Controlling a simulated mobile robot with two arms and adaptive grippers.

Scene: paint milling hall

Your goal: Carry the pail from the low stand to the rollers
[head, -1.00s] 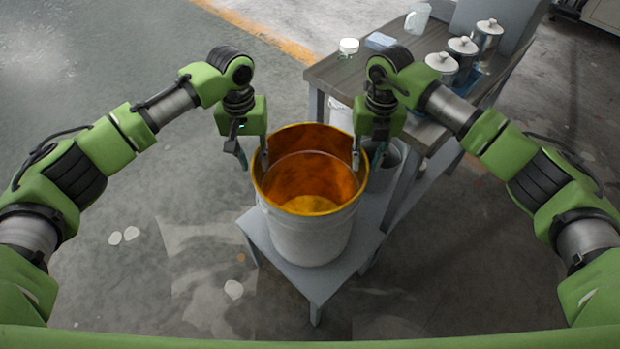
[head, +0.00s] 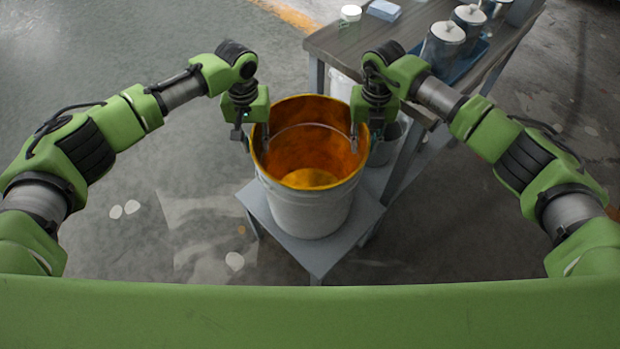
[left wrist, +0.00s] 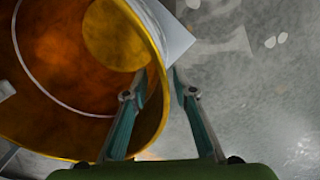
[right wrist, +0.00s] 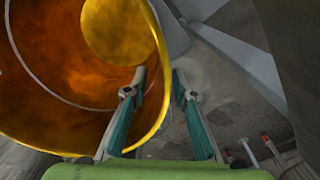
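The pail (head: 309,212), pale outside with a yellow rim and orange-stained inside, stands upright on the grey low stand (head: 318,258). Its rim also shows in the left wrist view (left wrist: 162,108) and right wrist view (right wrist: 160,105). My left gripper (head: 254,141) is at the left of the rim, one finger inside the pail and one outside. My right gripper (head: 364,141) straddles the rim's right side the same way. In both wrist views the fingertips stand apart with the rim between them and slim gaps visible. Nothing that I can identify as the rollers shows.
A workbench (head: 345,42) stands behind and right of the pail, holding a white-lidded jar (head: 350,14), a blue block (head: 384,10) and lidded metal cans (head: 443,42). A grey bucket (head: 385,145) is close behind my right gripper. The floor at left is open.

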